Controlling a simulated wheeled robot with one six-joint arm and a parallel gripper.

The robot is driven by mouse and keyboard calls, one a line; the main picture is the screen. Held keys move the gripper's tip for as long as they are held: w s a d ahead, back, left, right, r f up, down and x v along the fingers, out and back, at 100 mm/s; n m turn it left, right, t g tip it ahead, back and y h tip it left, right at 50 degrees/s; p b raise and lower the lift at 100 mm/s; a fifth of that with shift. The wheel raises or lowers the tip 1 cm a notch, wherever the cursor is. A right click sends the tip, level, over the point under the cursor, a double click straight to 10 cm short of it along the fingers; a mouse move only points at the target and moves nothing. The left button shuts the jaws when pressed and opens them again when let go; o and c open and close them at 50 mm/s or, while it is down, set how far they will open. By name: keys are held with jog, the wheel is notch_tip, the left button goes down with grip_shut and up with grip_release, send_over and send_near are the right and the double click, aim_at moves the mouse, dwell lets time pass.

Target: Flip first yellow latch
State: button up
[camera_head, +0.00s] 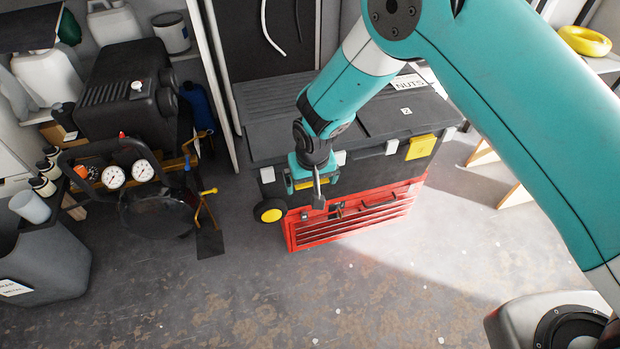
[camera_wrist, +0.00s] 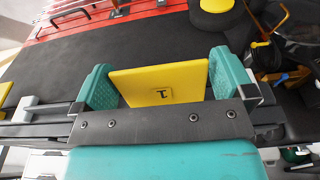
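The yellow latch (camera_wrist: 160,83) marked "1" fills the middle of the wrist view, on the front of a black toolbox (camera_wrist: 150,40). My gripper (camera_wrist: 161,75) is open, with one teal finger at each side edge of this latch. Whether the fingers touch the latch edges I cannot tell. In the head view my gripper (camera_head: 318,185) is at the left part of the toolbox front (camera_head: 375,165), and only a little yellow of the latch shows behind it. A second yellow latch (camera_head: 421,147) is on the right of that front.
The toolbox stands on a red drawer unit (camera_head: 350,215); a wheel with a yellow hub (camera_head: 270,211) is at its lower left. A compressor (camera_head: 150,190) with gauges stands to the left. A grey bin (camera_head: 45,265) is farther left. The floor in front is clear.

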notch_tip(320, 180, up, 17)
jog(key=s+p, duration=0.2)
jog(key=shift+s+d, duration=0.35)
jog(key=shift+d, duration=0.05)
jog(key=shift+r, duration=0.1)
